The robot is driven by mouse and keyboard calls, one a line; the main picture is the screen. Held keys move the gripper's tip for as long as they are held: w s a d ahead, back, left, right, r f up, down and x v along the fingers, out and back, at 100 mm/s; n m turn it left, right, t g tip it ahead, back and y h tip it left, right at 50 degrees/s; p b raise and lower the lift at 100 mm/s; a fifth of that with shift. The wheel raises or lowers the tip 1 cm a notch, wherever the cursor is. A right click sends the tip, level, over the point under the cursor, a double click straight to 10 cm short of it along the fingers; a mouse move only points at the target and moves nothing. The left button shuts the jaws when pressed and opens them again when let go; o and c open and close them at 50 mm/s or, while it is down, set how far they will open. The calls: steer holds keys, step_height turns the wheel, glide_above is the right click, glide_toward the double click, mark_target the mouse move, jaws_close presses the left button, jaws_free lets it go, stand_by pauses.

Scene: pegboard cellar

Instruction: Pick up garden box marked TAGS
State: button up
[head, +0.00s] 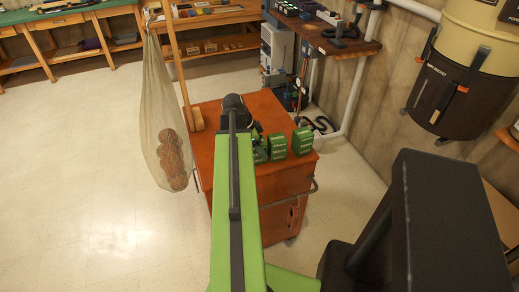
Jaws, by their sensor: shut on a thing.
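Several small green garden boxes stand on the orange-red cabinet (225,150). One box (302,141) is nearest the cabinet's right edge, another (277,146) stands left of it, and a third (260,154) is partly hidden by my arm. Their pale lettering is too small to read, so I cannot tell which is marked TAGS. My gripper (256,131) is over the cabinet top at the far end of my green arm, mostly hidden behind it. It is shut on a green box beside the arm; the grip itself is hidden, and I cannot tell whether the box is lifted.
A net bag of brown balls (170,160) hangs from a wooden stand (178,65) at the cabinet's left. A dark-topped bench (335,45) stands behind. A vacuum canister (440,95) is at the right wall. The pale floor at left (80,170) is clear.

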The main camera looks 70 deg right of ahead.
step_height(320, 180, up, 18)
steer(key=p, duration=1.7)
steer(key=shift+p, duration=0.3)
steer(key=shift+f, duration=0.1)
